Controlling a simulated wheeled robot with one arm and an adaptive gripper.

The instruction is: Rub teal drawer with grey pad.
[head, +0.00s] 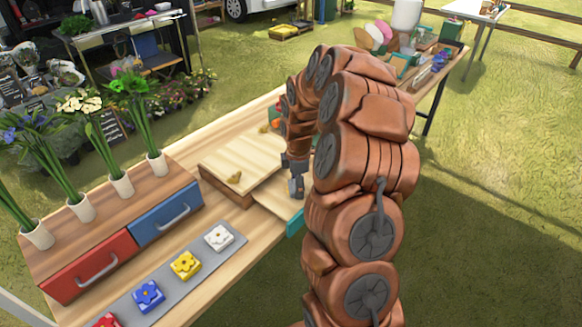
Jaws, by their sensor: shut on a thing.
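A teal drawer (294,223) stands pulled out of a low wooden cabinet (228,188) on the table. Only part of its teal front shows, and my arm covers its right end. Its pale inside (270,199) is open to view. My gripper (296,190) points down over the right part of the open drawer, behind its teal front. It is shut on the grey pad, which is too small and too covered by the fingers to make out clearly. I cannot tell whether the pad touches the drawer.
At left a cabinet with a red drawer (92,267) and a blue drawer (166,214) bears several flower vases (120,183). A grey tray (213,255) holds several flower blocks. My arm hides the table's right part.

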